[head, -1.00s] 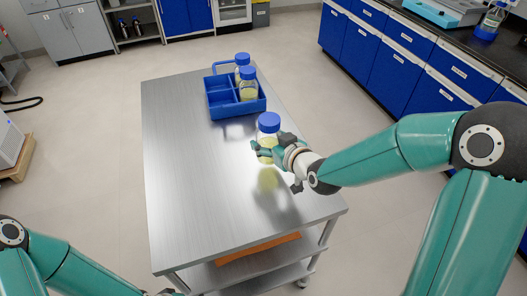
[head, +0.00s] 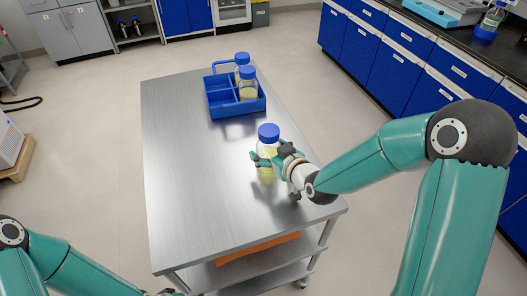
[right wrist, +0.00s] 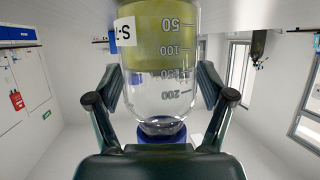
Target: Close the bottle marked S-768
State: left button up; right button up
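A clear bottle (head: 267,153) with pale yellow liquid and a blue cap (head: 268,133) is upright over the near right part of the steel cart. My right gripper (head: 268,157) has its fingers on both sides of this bottle and appears shut on it. In the right wrist view the bottle (right wrist: 160,80) shows upside down between the fingers, with a label partly cut off that reads "S-" and a blue cap (right wrist: 162,130) partly hidden behind the gripper. I cannot read the full number. My left gripper (head: 168,292) is barely in view at the bottom edge.
The left and near parts of the cart top are clear. Blue cabinets (head: 375,60) stand to the right.

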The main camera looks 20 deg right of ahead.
jog(key=shift+o, duration=0.5)
jog(key=shift+r, duration=0.1)
jog(key=shift+s+d+r, duration=0.15)
jog(key=shift+s+r, duration=0.05)
jog(key=shift+s, duration=0.25)
jog(key=b+v, duration=0.1)
jog(key=v, duration=0.3)
jog(key=shift+s+d, duration=0.1)
jog(key=shift+s, duration=0.1)
jog(key=b+v, duration=0.6)
jog(key=b, duration=0.1)
jog(key=shift+s, duration=0.3)
jog(key=shift+r, duration=0.1)
